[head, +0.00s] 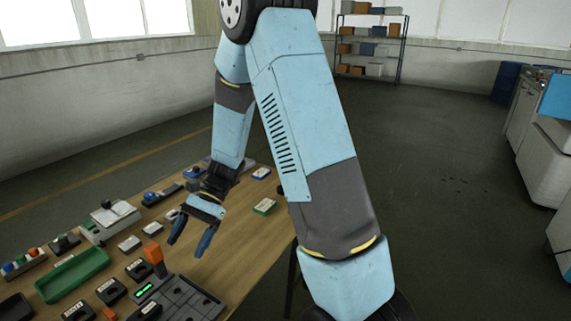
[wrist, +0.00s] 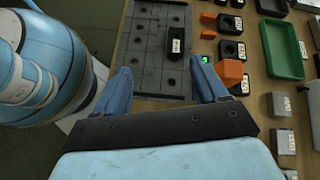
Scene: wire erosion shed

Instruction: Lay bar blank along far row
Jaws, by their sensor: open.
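My gripper (head: 190,242) is open and empty above the table (head: 240,222), its fingers pointing down. In the wrist view, its fingertips (wrist: 160,67) frame a dark grey plate (wrist: 148,62) with several holes. The plate also shows at the front of the table in the head view (head: 195,303). A black block with a white label (wrist: 176,40) sits on the plate. Two light grey labelled blocks (wrist: 278,103) (wrist: 284,141) lie right of the gripper in the wrist view. I cannot tell for sure which piece is the bar blank.
An orange block (wrist: 229,74) stands beside the plate by a small green display (wrist: 204,59). Several black holed blocks (wrist: 232,49) and a green tray (wrist: 282,48) are near. A green-and-white box (head: 264,206) lies near the right edge, with bare wood around it.

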